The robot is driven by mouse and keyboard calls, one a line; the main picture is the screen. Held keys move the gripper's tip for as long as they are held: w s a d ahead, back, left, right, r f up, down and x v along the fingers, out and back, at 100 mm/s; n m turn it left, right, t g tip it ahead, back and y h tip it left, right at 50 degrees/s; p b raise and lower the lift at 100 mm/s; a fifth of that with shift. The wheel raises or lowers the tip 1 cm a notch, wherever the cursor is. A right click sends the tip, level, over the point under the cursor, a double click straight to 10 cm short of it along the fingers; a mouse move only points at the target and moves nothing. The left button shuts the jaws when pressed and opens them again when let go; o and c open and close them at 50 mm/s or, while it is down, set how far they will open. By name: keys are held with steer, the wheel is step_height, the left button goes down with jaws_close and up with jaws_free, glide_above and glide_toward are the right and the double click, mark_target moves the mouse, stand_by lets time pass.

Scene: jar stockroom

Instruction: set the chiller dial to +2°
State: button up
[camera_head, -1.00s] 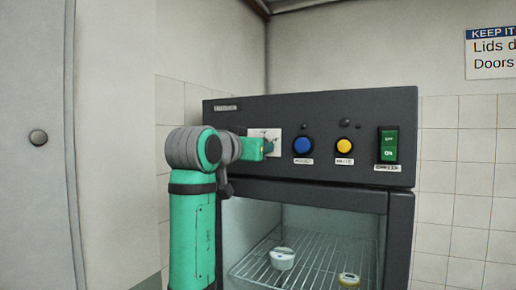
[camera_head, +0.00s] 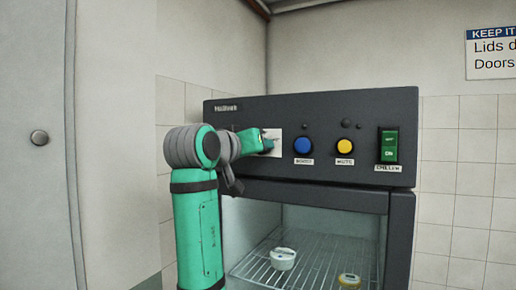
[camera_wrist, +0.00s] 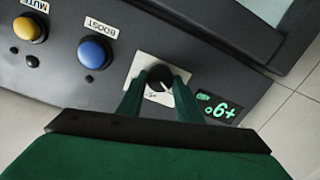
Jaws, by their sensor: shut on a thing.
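The chiller dial (camera_wrist: 158,78) is a dark round knob on a pale plate (camera_wrist: 143,65), seen upside down in the wrist view. My gripper (camera_wrist: 158,82) is shut on the dial, with a green finger on each side. Beside the dial, a lit green readout (camera_wrist: 217,108) shows a plus sign and one digit that looks like 6 or 9. In the head view my gripper (camera_head: 268,146) is at the pale plate (camera_head: 272,134) on the panel's left part and hides the dial.
A blue BOOST button (camera_head: 302,145), a yellow MUTE button (camera_head: 345,146) and a green CHILLER switch (camera_head: 389,146) line the panel right of the dial. Below is the chiller's opening with a wire shelf (camera_head: 310,262), a white-lidded jar (camera_head: 283,259) and a yellowish one (camera_head: 349,280).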

steer(key=shift+f, duration=0.1)
steer(key=o, duration=1)
steer(key=shift+o, duration=0.2)
steer(key=shift+s, duration=0.1)
steer(key=v, duration=1)
steer(key=shift+s+a, duration=0.2)
steer(key=shift+s, duration=0.1)
steer(key=shift+f, duration=0.1)
